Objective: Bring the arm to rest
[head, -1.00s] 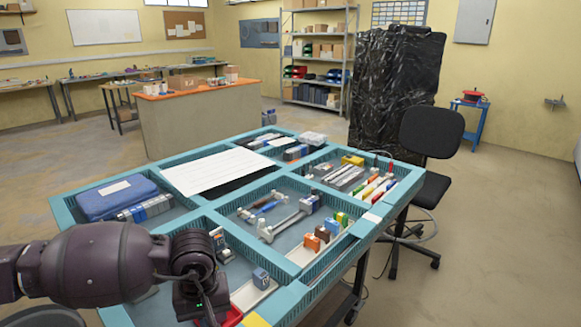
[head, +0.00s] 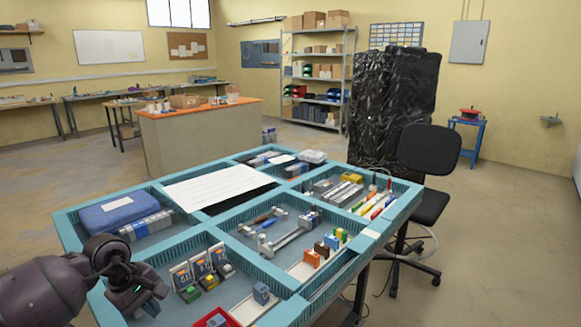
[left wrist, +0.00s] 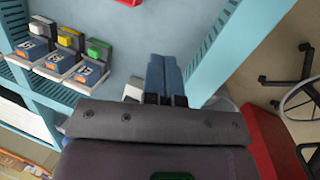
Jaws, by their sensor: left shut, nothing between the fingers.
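My left gripper (head: 150,306) is at the near left edge of the blue tray table (head: 172,244), at the lower left of the head view. In the left wrist view its two fingers (left wrist: 166,82) lie together, shut with nothing between them. Upright socket boxes with orange and blue labels (head: 200,264) stand in the near left compartment, right of the gripper and apart from it. They also show at the left of the left wrist view (left wrist: 58,65). My right gripper is not in view.
A red bin (head: 216,318) sits at the near edge. A blue case (head: 118,210) lies in the far left compartment. Other compartments hold small parts and a white sheet (head: 218,187). A black chair (head: 430,150) stands right of the table, with open floor around.

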